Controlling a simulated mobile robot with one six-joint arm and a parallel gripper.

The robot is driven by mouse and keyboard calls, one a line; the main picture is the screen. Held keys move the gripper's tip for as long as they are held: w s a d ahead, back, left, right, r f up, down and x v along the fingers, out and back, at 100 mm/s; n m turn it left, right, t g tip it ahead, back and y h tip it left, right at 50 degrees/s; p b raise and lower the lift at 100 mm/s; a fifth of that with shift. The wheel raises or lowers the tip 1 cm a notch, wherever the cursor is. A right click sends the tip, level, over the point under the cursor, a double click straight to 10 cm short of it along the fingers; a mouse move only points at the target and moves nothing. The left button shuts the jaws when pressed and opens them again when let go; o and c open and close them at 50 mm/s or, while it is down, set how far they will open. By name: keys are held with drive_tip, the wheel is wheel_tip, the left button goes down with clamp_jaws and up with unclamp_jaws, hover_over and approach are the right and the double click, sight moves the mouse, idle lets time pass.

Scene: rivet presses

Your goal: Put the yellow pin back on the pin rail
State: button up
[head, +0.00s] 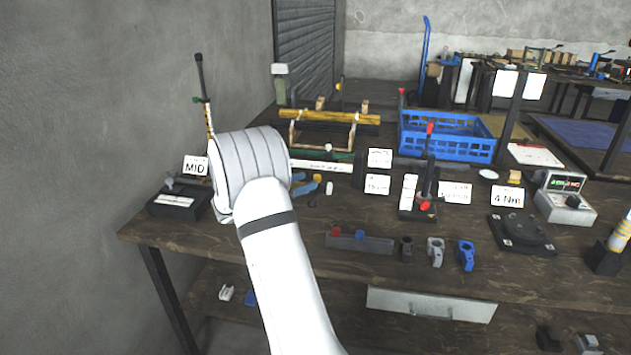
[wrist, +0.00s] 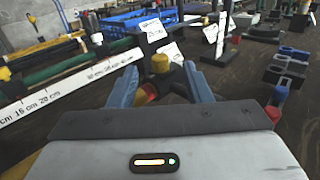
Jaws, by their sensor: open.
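A yellow pin (wrist: 160,63) stands between the two blue fingers of my gripper (wrist: 160,85) in the wrist view. The fingers are apart, one on each side of it, and I cannot tell whether either touches it. In the head view my gripper (head: 305,185) is low over the bench to the right of my arm, with the yellow pin (head: 317,178) at its tips. The pin's lower part is hidden.
A small white cylinder (head: 329,188) stands just beside my fingers. A red-handled press (head: 426,185) and label cards (head: 377,184) stand to the right. Black, grey and blue clamps (head: 466,255) stand right of the rail. A long ruler (wrist: 70,85) lies left in the wrist view.

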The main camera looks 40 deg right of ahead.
sight(314, 179)
drive_tip(key=d, duration=0.3)
drive_tip(key=shift+s+d+f, duration=0.15)
drive_tip(key=shift+s+d, duration=0.05)
drive_tip(key=shift+d, duration=0.2)
drive_tip(key=shift+c, duration=0.5)
clamp_jaws()
